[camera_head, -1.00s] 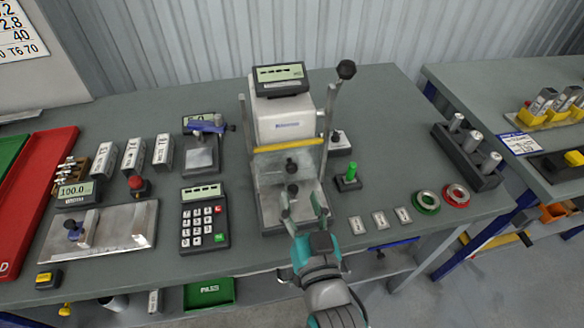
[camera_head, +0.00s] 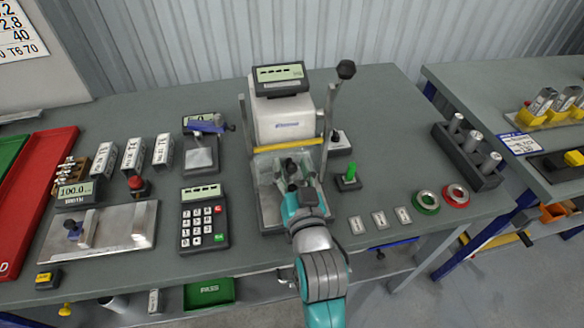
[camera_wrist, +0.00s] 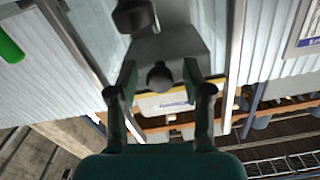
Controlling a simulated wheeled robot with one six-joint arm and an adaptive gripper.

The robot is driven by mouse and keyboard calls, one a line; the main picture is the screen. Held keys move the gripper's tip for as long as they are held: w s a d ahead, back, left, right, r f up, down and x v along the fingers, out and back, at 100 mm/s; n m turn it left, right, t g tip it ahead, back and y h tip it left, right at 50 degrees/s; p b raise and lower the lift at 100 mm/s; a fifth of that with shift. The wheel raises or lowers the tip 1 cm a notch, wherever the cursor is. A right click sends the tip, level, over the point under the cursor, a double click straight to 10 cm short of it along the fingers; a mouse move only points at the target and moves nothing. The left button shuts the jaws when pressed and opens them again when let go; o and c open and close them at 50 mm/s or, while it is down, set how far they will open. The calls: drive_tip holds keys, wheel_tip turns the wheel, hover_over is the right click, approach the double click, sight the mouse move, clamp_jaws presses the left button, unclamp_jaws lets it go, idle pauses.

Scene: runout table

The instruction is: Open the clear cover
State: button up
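The tester (camera_head: 286,118) is a white block with a display on top, standing on a grey base between two upright posts. A yellow strip (camera_head: 288,145) crosses its front, and the clear cover seems to hang below it; its edges are hard to make out. My gripper (camera_head: 297,172) is in front of the cover area and hides its lower part. In the wrist view my gripper (camera_wrist: 159,75) is open, its fingers spread either side of a dark round knob (camera_wrist: 160,77). I cannot tell whether they touch it. The yellow strip also shows there (camera_wrist: 160,103).
A lever with a black ball (camera_head: 346,69) rises at the tester's right. Green and red rings (camera_head: 427,201) lie at the right. The table behind the keypad has some free room.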

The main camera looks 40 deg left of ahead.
sight(292, 166)
clamp_jaws()
drive_tip(key=shift+r, duration=0.15)
wheel_tip(292, 166, up, 12)
drive_tip(key=shift+r, duration=0.2)
drive_tip(key=shift+o, duration=1)
unclamp_jaws()
